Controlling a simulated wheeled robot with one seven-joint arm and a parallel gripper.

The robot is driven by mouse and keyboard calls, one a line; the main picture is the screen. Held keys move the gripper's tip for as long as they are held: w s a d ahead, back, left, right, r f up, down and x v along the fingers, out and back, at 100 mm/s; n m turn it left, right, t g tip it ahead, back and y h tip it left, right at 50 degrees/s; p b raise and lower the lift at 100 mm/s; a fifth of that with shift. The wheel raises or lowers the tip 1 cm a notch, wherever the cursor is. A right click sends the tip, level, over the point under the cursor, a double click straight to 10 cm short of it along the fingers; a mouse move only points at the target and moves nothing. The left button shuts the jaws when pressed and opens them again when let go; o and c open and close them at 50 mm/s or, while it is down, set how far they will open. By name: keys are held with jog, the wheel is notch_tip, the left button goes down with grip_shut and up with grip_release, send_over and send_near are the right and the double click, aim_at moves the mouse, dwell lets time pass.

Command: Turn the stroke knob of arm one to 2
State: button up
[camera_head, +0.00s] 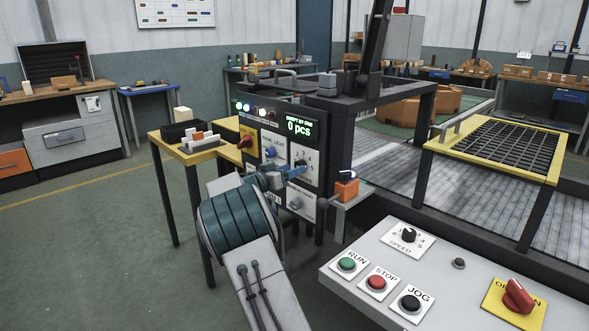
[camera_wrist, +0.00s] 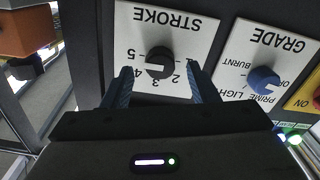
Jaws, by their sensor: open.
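The black stroke knob (camera_wrist: 159,62) sits on a white plate (camera_wrist: 185,22) marked STROKE with numbers 1 to 5, upside down in the wrist view. A pale mark on the knob faces roughly toward the 4 side; its exact setting is hard to read. My gripper (camera_wrist: 161,72) is open, with one blue finger on each side of the knob and visible space between fingers and knob. In the head view my gripper (camera_head: 293,171) is at the panel's stroke plate (camera_head: 306,153) and partly covers its lower area.
Beside the stroke plate is the GRADE plate with a blue knob (camera_wrist: 263,81). A yellow plate with a red switch (camera_head: 245,141) is on the panel's left. An orange box (camera_head: 346,189) sits on a ledge at right. A separate console (camera_head: 450,278) stands in front.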

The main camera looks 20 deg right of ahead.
jog(key=shift+x, duration=1)
jog(key=c, duration=1)
jog(key=shift+o, duration=0.2)
